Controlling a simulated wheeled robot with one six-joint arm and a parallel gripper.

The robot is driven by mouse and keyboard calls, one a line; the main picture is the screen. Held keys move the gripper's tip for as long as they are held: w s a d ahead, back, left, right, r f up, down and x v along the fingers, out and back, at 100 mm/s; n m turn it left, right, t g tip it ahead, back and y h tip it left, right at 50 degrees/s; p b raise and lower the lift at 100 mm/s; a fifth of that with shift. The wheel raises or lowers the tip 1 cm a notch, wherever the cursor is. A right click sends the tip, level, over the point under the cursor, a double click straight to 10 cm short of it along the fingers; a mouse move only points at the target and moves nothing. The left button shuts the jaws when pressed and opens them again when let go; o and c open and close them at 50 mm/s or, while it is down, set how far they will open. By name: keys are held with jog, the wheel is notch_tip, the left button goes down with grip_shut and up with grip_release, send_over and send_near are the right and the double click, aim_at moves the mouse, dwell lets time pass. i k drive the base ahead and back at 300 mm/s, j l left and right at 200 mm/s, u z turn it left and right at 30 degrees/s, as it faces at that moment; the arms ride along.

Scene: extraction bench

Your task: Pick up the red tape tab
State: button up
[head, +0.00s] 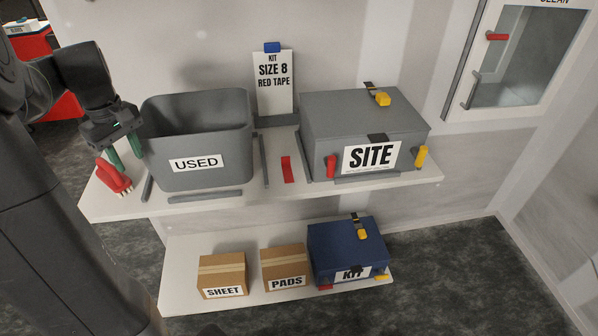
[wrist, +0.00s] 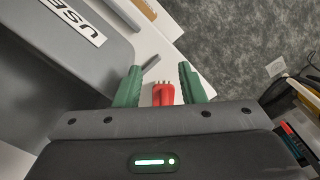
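A flat red strip, which looks like the red tape tab (head: 287,169), lies on the white upper shelf between the USED bin and the SITE box. It does not show in the wrist view. My gripper (head: 124,152) is at the left end of this shelf, left of the USED bin and well away from the strip. Its green fingers are apart in the wrist view (wrist: 161,88). A red object with pale prongs (head: 114,177) is just beyond the fingertips; in the wrist view it shows between them (wrist: 163,95), with gaps on both sides.
The grey USED bin (head: 196,128) stands between my gripper and the strip. A grey SITE box (head: 352,118) stands right of the strip; a SIZE 8 RED TAPE card (head: 272,84) stands behind. The lower shelf holds cartons (head: 284,264) and a blue KIT box (head: 345,248).

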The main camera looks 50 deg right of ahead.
aim_at(289, 178)
jog(key=k+j+z, duration=0.1)
jog(key=z, duration=0.8)
jog(key=i+z, duration=0.15)
jog(key=z, duration=0.25)
jog(key=i+j+z, duration=0.4)
jog(key=i, duration=0.2)
